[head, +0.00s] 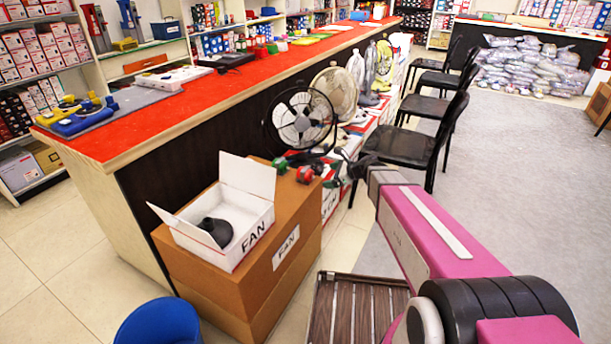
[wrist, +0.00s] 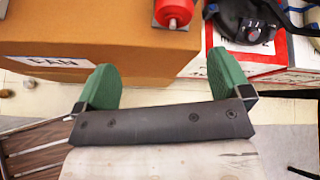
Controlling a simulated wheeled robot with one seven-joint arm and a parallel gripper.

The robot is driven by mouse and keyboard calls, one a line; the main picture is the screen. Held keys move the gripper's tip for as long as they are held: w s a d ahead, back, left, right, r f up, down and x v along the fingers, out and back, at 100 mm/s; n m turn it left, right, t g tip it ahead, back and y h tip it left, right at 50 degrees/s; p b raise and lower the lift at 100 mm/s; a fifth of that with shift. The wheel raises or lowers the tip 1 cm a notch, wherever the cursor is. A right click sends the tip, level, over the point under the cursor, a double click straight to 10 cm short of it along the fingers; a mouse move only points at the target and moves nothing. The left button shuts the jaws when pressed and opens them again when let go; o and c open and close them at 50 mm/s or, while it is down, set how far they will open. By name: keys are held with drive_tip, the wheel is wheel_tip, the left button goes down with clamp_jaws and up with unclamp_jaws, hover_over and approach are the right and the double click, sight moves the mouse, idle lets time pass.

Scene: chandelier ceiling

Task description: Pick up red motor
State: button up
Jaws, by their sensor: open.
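The red motor (wrist: 174,12) shows at the top edge of the wrist view, partly cut off, with a pale shaft end. It lies at the edge of the brown cardboard box's top (wrist: 120,45). In the head view the red motor (head: 304,174) is a small red shape near the box's far right corner. My gripper (wrist: 161,62) is open and empty, its two green fingers spread. The motor is ahead of the fingertips, roughly in line with the gap and apart from them.
An open white FAN carton (head: 235,240) with a black part stands on the box. Fans (head: 300,118) and white-and-red cartons (wrist: 300,55) stand beside the box along the red counter (head: 120,140). Black chairs (head: 400,145) stand to the right. A wooden slatted piece (head: 355,310) is below.

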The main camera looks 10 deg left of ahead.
sight(305, 168)
drive_tip(key=w+a+m, duration=0.1)
drive_tip(key=w+a, duration=0.1)
drive_tip(key=a, duration=0.2)
drive_tip(key=w+a+f+m+y, duration=0.1)
drive_tip(key=w+a, duration=0.1)
drive_tip(key=a, duration=0.2)
drive_tip(key=w+a+f+m+t, duration=0.1)
drive_tip(key=w+a, duration=0.1)
drive_tip(key=a, duration=0.2)
drive_tip(key=shift+w+a+f, duration=0.1)
drive_tip(key=shift+w+f, duration=0.15)
drive_tip(key=shift+w, duration=0.05)
drive_tip(key=shift+m, duration=0.3)
drive_tip(key=c, duration=1.4)
drive_tip(key=shift+o, duration=0.2)
